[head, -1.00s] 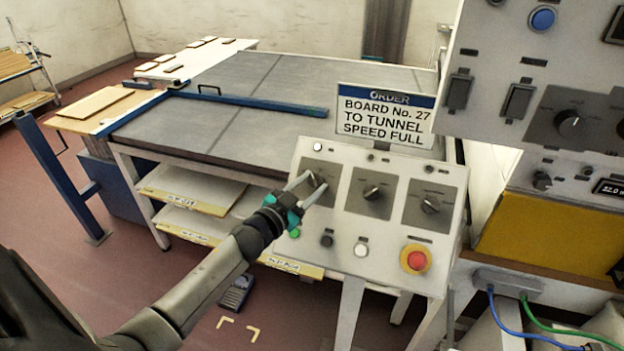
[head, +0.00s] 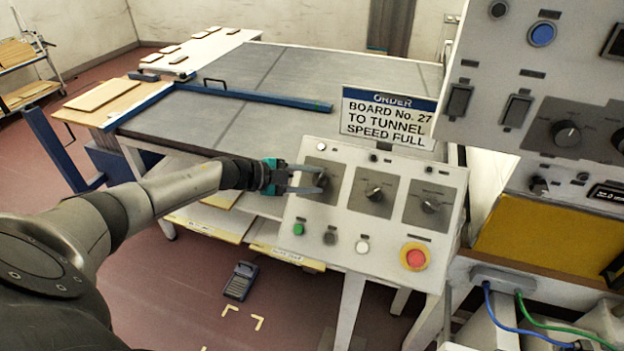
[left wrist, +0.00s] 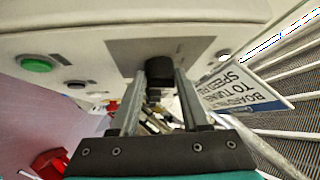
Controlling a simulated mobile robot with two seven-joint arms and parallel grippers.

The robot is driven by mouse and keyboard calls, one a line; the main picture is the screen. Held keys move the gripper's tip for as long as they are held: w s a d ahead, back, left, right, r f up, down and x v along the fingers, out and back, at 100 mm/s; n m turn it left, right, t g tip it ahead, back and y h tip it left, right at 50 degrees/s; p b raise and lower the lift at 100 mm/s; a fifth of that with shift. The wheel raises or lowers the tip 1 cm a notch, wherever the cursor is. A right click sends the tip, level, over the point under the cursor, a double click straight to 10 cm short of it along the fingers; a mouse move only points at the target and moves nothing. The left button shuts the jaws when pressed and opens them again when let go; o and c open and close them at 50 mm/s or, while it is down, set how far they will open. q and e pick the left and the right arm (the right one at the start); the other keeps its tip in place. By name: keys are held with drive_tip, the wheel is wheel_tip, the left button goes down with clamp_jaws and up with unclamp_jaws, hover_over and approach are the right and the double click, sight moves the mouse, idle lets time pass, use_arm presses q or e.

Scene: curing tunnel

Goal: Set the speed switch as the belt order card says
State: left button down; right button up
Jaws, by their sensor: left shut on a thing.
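The order card (head: 388,118) stands behind the sloped control panel (head: 295,246) and reads "BOARD No. 27 TO TUNNEL SPEED FULL"; part of it also shows in the left wrist view (left wrist: 240,92). The panel has three rotary switches in a row: a left switch (head: 322,180), a middle switch (head: 374,193) and a right switch (head: 430,205). Their small labels are unreadable. My left gripper (head: 318,180) is shut on the left switch. In the left wrist view the dark knob (left wrist: 159,76) sits between its two fingers. My right gripper is not in view.
Below the switches are a green button (head: 298,229), a dark button, a white button (head: 362,247) and a red stop button (head: 415,258). A larger panel (head: 490,60) rises at the right. The belt table (head: 260,75) with a blue bar lies behind.

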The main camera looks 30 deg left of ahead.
use_arm(q)
drive_tip(key=m, duration=0.1)
drive_tip(key=m+g, duration=0.1)
drive_tip(key=g, duration=0.1)
drive_tip(key=shift+w+a+r+m, duration=0.15)
drive_tip(key=shift+w+r+m, duration=0.1)
drive_tip(key=shift+m, duration=0.15)
drive_tip(key=shift+w+m+g, duration=0.1)
drive_tip(key=shift+m+g, duration=1.5)
drive_tip(key=shift+m, duration=0.3)
drive_tip(key=shift+y, duration=0.3)
drive_tip(key=shift+c, duration=1.9)
unclamp_jaws()
drive_tip(key=shift+r, duration=0.1)
drive_tip(key=b+v, duration=0.1)
drive_tip(key=v, duration=1.4)
drive_tip(key=shift+w, duration=0.1)
